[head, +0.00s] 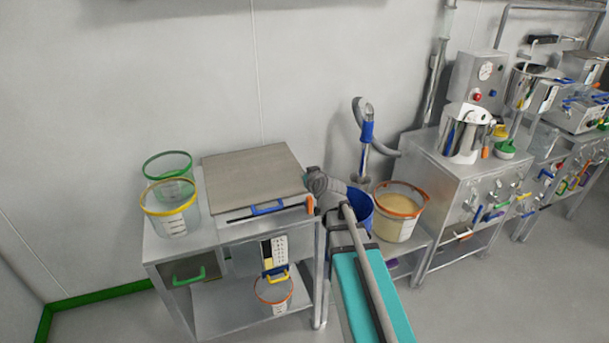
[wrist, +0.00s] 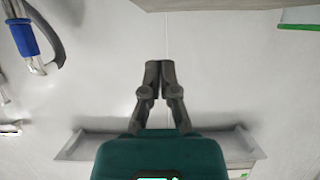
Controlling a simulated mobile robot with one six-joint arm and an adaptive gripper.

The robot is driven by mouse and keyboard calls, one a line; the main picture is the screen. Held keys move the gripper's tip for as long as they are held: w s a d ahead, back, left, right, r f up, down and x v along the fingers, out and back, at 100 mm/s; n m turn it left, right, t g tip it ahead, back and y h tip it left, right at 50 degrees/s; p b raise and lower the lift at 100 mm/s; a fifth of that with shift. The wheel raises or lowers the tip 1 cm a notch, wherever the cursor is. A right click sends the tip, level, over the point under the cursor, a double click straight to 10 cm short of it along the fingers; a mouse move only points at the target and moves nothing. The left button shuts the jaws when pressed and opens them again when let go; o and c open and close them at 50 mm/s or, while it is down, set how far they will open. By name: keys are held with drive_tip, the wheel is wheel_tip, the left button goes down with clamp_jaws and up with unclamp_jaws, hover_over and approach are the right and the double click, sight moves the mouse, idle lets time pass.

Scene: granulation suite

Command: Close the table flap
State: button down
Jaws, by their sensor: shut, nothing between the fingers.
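The stainless table (head: 175,250) stands left of centre in the head view. A flat grey-brown panel (head: 252,168), which looks like the flap, lies over its top at a slight tilt. A blue handle (head: 267,209) is on the front just below it. Whether the panel is hinged or fully down, I cannot tell. My arm's end is beside the panel's right edge in the head view, with the fingers hidden there. In the wrist view my gripper (wrist: 159,66) is shut and empty, its tips together. A pale panel edge (wrist: 210,4) crosses the top of that view.
Two clear tubs with yellow (head: 168,205) and green (head: 168,164) rims stand on the table's left. An orange-rimmed tub (head: 272,291) sits on the lower shelf. A blue bin (head: 359,208), a powder bucket (head: 398,222) and a hose (head: 366,130) are right of my arm.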

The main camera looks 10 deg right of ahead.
drive_tip(key=shift+s+d+f+b, duration=0.15)
drive_tip(key=shift+s+f+b, duration=0.8)
drive_tip(key=shift+s, duration=0.25)
drive_tip(key=shift+s+d+f+b, duration=0.15)
drive_tip(key=shift+s+f+b, duration=0.8)
drive_tip(key=shift+s, duration=0.25)
drive_tip(key=shift+s+d+f+b, duration=0.15)
drive_tip(key=shift+s+f+b, duration=0.65)
drive_tip(key=shift+s+f, duration=0.35)
drive_tip(key=shift+s+a+r, duration=0.1)
drive_tip(key=shift+a, duration=0.05)
drive_tip(key=s+a+m+g+h+p, duration=0.1)
drive_tip(key=s+a+g+p, duration=0.3)
drive_tip(key=s+g+p, duration=0.7)
drive_tip(key=shift+s+g+h+p, duration=0.35)
drive_tip(key=shift+s+g, duration=0.85)
drive_tip(key=shift+s, duration=1.75)
